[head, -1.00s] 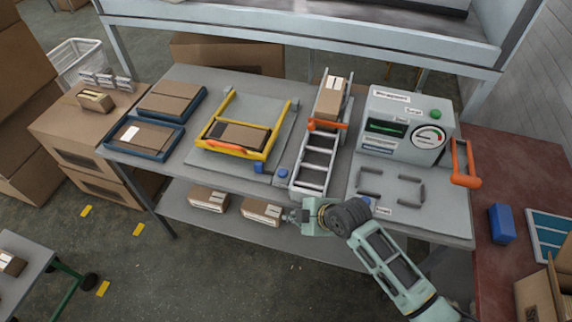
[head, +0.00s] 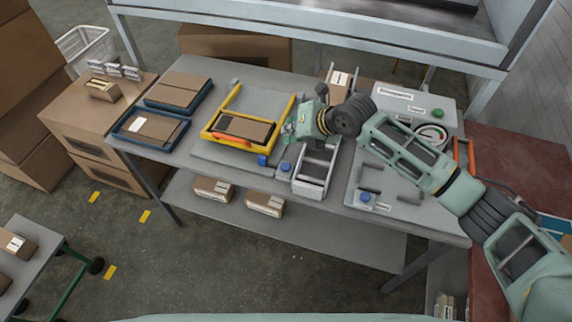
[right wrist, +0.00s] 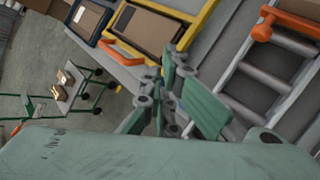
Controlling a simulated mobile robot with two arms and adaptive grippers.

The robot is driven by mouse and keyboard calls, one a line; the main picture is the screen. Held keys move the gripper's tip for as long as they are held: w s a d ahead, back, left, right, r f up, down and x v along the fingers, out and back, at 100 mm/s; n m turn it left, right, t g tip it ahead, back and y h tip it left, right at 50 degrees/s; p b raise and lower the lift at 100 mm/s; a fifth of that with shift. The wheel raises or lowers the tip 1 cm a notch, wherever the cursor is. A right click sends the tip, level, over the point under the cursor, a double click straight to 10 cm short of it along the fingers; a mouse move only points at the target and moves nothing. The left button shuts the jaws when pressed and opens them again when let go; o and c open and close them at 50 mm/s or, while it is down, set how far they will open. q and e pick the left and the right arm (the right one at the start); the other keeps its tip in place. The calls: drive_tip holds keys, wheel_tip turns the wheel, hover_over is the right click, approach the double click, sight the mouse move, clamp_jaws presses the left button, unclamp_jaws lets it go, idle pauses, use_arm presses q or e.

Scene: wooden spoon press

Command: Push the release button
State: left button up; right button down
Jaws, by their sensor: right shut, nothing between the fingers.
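Several buttons show, and I cannot tell by label which is the release button. A blue button (head: 285,167) sits on a small grey block at the table's front edge, between the yellow-framed press and the roller track. Another blue button (head: 365,197) is on the right fixture beside a small label. A green button (head: 437,113) is on top of the grey machine. My right gripper (head: 289,132) is shut and empty, above the gap between the yellow frame and the roller track, apart from the buttons. My left gripper is out of view.
The yellow frame (head: 287,117) holds a brown board. The roller track (head: 316,168) has an orange handle in the wrist view (right wrist: 263,28). Blue trays (head: 118,130) lie at left.

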drive_tip(key=shift+f, duration=0.15)
drive_tip(key=b, duration=0.6)
hover_over(289, 163)
drive_tip(key=f, duration=0.7)
drive_tip(key=shift+w+f, duration=0.25)
drive_tip(key=shift+f, duration=0.55)
idle(0.3)
drive_tip(key=shift+f+b, duration=0.4)
drive_tip(key=shift+b, duration=0.2)
drive_tip(key=shift+f+b, duration=0.55)
idle(0.5)
drive_tip(key=shift+r, duration=0.1)
drive_tip(key=shift+r+p, duration=0.65)
drive_tip(key=shift+r, duration=0.25)
